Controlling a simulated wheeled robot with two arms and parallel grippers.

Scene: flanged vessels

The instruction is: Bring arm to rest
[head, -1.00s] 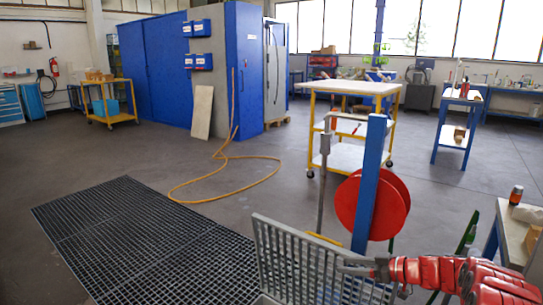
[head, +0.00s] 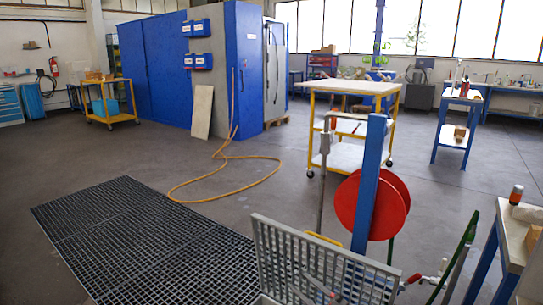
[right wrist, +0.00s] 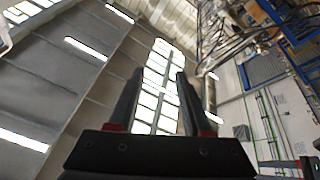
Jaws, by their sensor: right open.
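My right gripper (right wrist: 160,76) shows in the right wrist view. Its two dark fingers stand apart with nothing between them, and it points up toward the ceiling windows. I do not make out the right arm or its gripper in the head view. My left gripper is in neither view.
A grey mesh basket (head: 300,262) stands close in front, beside a blue post (head: 367,190) with a red reel (head: 395,205). A workbench (head: 515,235) is at the right edge. A yellow trolley (head: 350,87) stands behind. Floor grating (head: 130,235) and open floor lie to the left.

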